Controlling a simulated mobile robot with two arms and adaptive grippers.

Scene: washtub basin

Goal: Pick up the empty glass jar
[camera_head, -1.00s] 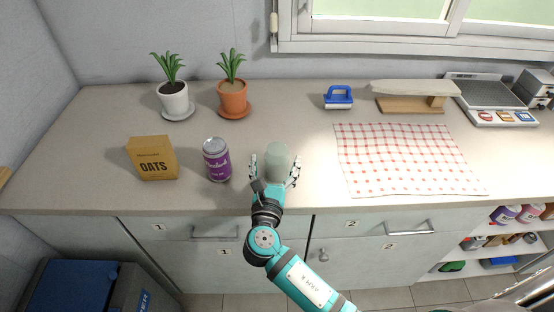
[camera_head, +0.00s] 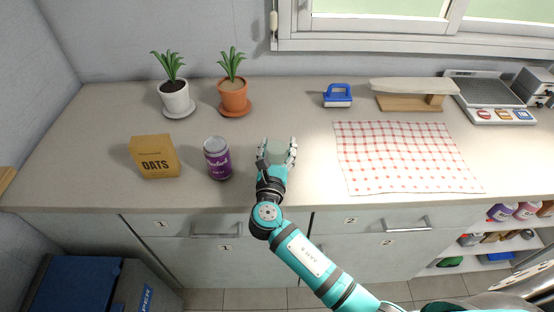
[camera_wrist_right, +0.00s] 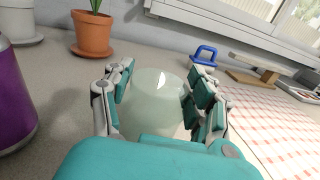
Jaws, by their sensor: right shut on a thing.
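The glass jar (camera_head: 277,151) is pale green and translucent and stands upright on the countertop. In the right wrist view the jar (camera_wrist_right: 158,98) is between the two fingers, its lower part hidden by my gripper's teal body. My right gripper (camera_head: 277,150) is shut on the jar, with a finger on each side. It also shows in the right wrist view (camera_wrist_right: 158,100). I cannot tell any gap between the jar's base and the counter. My left gripper is not in view.
A purple can (camera_head: 218,160) stands close left of my right gripper, with an oats box (camera_head: 155,157) beyond it. Potted plants (camera_head: 175,101) (camera_head: 233,97) and a blue-handled brush (camera_head: 338,96) are behind. A checkered cloth (camera_head: 400,158) lies to the right.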

